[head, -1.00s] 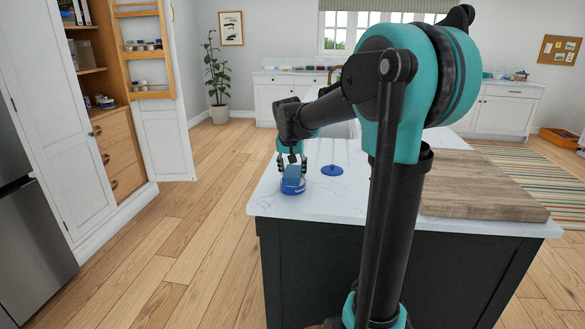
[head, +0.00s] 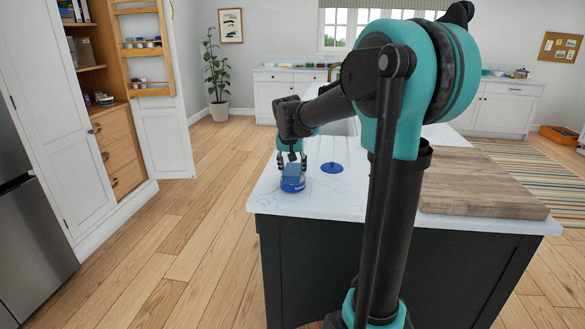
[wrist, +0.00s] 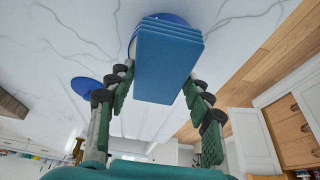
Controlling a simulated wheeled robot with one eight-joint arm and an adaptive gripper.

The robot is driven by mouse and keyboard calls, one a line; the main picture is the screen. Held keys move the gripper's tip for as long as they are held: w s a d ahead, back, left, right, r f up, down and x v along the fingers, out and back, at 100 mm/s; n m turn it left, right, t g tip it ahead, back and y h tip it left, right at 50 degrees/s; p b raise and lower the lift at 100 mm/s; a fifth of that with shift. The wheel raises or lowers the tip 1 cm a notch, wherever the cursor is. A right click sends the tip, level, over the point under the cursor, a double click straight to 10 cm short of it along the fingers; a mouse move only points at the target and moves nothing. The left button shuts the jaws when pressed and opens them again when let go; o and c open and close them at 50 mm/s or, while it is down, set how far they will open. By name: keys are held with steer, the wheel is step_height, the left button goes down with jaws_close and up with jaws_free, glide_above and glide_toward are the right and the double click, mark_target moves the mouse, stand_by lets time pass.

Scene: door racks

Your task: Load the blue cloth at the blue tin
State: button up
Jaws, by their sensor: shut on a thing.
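The folded blue cloth (head: 292,171) is between the fingers of my gripper (head: 292,167), low over the near left part of the island. In the wrist view the cloth (wrist: 168,65) is a layered blue block, with my gripper (wrist: 158,80) shut on its two sides. The round blue tin (head: 292,185) stands on the white worktop directly under the cloth. The cloth covers most of the tin in the wrist view, where a blue edge (wrist: 168,18) shows past it. I cannot tell whether the cloth's lower end is inside the tin or just over it.
A round blue lid (head: 332,168) lies on the worktop right of the tin. A wooden board (head: 480,190) is on the right of the worktop (head: 300,207). A cupboard with an open door rack (head: 150,92) stands at left, with clear floor between.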

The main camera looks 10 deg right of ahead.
mark_target(292, 170)
steer(key=shift+f, duration=0.35)
stand_by(1.1)
steer(key=shift+r, duration=3.55)
